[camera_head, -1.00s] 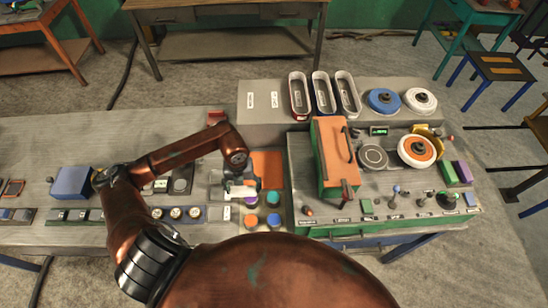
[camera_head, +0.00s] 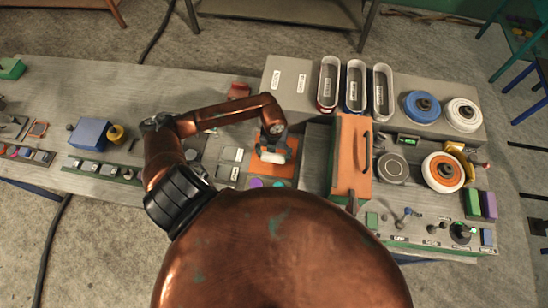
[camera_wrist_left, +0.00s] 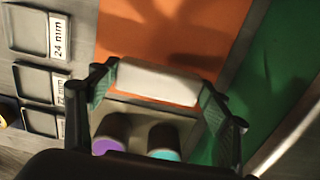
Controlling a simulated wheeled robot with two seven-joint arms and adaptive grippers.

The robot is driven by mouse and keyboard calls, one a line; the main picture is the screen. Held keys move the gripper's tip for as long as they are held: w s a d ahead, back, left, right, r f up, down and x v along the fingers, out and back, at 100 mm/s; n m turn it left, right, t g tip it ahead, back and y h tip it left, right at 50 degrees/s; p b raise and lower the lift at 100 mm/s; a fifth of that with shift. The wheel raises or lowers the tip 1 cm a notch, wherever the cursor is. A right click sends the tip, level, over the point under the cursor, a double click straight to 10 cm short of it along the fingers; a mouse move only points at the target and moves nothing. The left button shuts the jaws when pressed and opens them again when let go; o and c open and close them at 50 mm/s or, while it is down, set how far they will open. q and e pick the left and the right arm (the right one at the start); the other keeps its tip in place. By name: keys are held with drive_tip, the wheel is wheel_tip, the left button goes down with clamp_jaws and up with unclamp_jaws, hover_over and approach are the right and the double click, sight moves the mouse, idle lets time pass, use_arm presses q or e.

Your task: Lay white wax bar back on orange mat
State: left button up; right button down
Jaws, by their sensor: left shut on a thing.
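The white wax bar (camera_wrist_left: 158,82) is held crosswise between the fingertips of my left gripper (camera_wrist_left: 158,90), which is shut on it. In the head view the left gripper (camera_head: 272,154) and the white bar (camera_head: 271,157) show over the orange mat (camera_head: 284,170). In the wrist view the orange mat (camera_wrist_left: 150,35) lies behind and beneath the bar, with a dark shadow on it. I cannot tell how high the bar is above the mat. My right gripper is not in view.
Purple (camera_wrist_left: 108,146) and teal (camera_wrist_left: 164,154) round pieces stand near the mat's edge. Labelled grey trays (camera_wrist_left: 35,33) lie left of the mat. A green surface (camera_wrist_left: 285,60) borders it on the right. In the head view an orange box with a handle (camera_head: 350,158) stands to the right.

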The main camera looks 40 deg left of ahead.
sight(273, 156)
use_arm(q)
drive_tip(key=shift+s+f, duration=0.2)
drive_tip(key=shift+f, duration=0.35)
drive_tip(key=shift+s+f, duration=0.15)
drive_tip(key=shift+f, duration=0.75)
drive_tip(key=shift+w, duration=0.15)
drive_tip(key=shift+f, duration=0.2)
drive_tip(key=o, duration=0.9)
drive_tip(key=shift+o, duration=1.2)
drive_tip(key=shift+r, duration=0.35)
wheel_tip(273, 156, up, 12)
drive_tip(key=shift+f+b, duration=0.15)
drive_tip(key=shift+b, duration=0.65)
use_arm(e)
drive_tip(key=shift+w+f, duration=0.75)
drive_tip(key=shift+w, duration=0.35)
